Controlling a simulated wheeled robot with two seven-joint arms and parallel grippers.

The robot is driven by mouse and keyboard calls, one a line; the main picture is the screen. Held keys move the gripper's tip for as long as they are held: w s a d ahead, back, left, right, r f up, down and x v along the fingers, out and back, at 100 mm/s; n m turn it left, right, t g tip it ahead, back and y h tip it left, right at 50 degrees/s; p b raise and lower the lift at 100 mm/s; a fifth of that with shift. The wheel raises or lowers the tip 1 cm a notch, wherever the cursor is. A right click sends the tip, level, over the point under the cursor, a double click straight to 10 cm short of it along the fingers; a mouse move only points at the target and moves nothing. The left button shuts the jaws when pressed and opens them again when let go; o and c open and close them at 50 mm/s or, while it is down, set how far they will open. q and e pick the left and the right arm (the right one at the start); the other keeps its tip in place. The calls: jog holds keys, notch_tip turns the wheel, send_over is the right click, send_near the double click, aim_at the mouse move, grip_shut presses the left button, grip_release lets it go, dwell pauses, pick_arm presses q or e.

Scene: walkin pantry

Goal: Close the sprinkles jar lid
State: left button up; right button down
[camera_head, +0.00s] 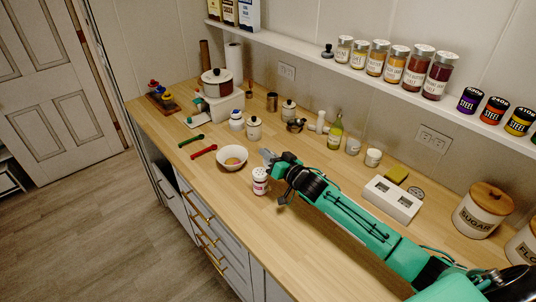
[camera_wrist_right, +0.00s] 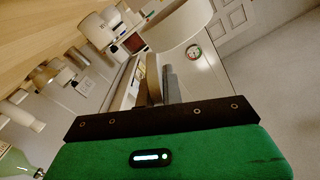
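A small white jar with a red label (camera_head: 260,182), which looks like the sprinkles jar, stands upright on the wooden counter near its front edge. Its top is pale with dark spots; I cannot tell how its lid sits. My right gripper (camera_head: 267,156) is just behind the jar, above the counter and apart from it. In the right wrist view, its two fingers (camera_wrist_right: 162,82) lie close together with nothing held between them. The jar cannot be made out in that view. My left gripper is not in view.
A white bowl (camera_head: 232,158) stands left of the jar and shows beyond the fingers in the wrist view (camera_wrist_right: 178,26). Red (camera_head: 203,152) and green (camera_head: 190,140) utensils lie farther left. Canisters (camera_head: 254,128) and an oil bottle (camera_head: 335,134) stand behind. Counter in front of my right arm is clear.

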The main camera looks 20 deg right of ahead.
jog(key=shift+a+r+n, duration=0.1)
jog(key=shift+n, duration=0.2)
jog(key=shift+s+a+r+n, duration=0.15)
jog(key=shift+a+n, duration=0.25)
jog(key=shift+n, duration=0.8)
jog(key=shift+s+a+n, duration=0.15)
jog(key=shift+a+n, duration=0.2)
jog(key=shift+n, duration=0.6)
jog(key=shift+s+a+n, duration=0.1)
jog(key=shift+a+n, duration=0.2)
jog(key=shift+n, duration=0.65)
jog(key=c, duration=1.5)
grip_release()
jog(key=shift+c, duration=0.2)
jog(key=shift+s, duration=0.1)
